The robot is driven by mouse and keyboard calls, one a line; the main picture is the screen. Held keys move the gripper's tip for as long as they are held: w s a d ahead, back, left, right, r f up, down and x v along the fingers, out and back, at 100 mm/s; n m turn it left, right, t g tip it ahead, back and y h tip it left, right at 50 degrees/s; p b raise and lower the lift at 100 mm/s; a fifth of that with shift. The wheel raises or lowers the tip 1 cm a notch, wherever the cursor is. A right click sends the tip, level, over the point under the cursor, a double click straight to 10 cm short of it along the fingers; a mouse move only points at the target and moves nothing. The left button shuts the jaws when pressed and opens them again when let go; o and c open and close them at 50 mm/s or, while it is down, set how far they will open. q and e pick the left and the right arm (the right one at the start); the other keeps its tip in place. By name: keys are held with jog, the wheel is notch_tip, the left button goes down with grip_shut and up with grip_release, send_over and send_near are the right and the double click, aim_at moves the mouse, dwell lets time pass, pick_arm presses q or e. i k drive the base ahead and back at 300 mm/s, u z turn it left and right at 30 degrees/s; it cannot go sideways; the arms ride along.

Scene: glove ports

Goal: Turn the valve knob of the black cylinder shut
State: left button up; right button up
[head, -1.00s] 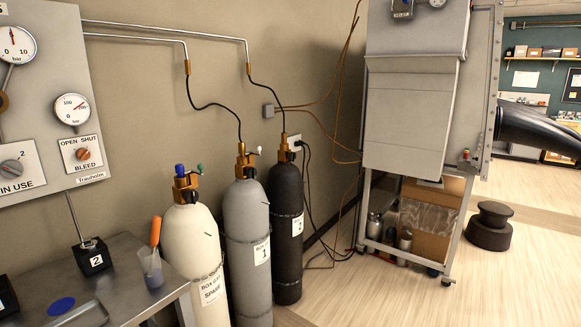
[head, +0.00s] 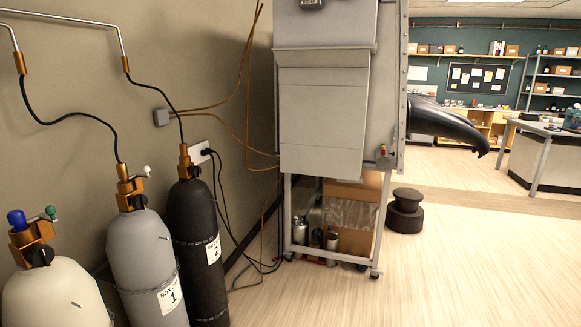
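The black cylinder (head: 194,235) stands against the wall at the left, with a white label reading 2. Its brass valve (head: 185,158) is on top, with a dark knob (head: 187,171) low on the valve and a black hose rising from it. The grey cylinder (head: 146,255) labelled 1 stands just left of it, with its own brass valve (head: 129,187). A cream cylinder (head: 58,296) with a blue cap is at the lower left. Neither of my grippers shows in the head view.
A wall socket (head: 200,152) with cables is behind the black cylinder. A grey glove box (head: 324,115) on a metal stand (head: 288,215) is to the right, with a black glove (head: 443,122) sticking out. A dark round stool (head: 405,211) is beyond. The floor (head: 450,260) at the right is clear.

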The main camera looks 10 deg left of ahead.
aim_at(195, 172)
jog(key=z, duration=0.8)
jog(key=i, duration=2.8)
jog(key=u, duration=1.3)
jog(key=i, duration=0.85)
jog(key=u, duration=0.9)
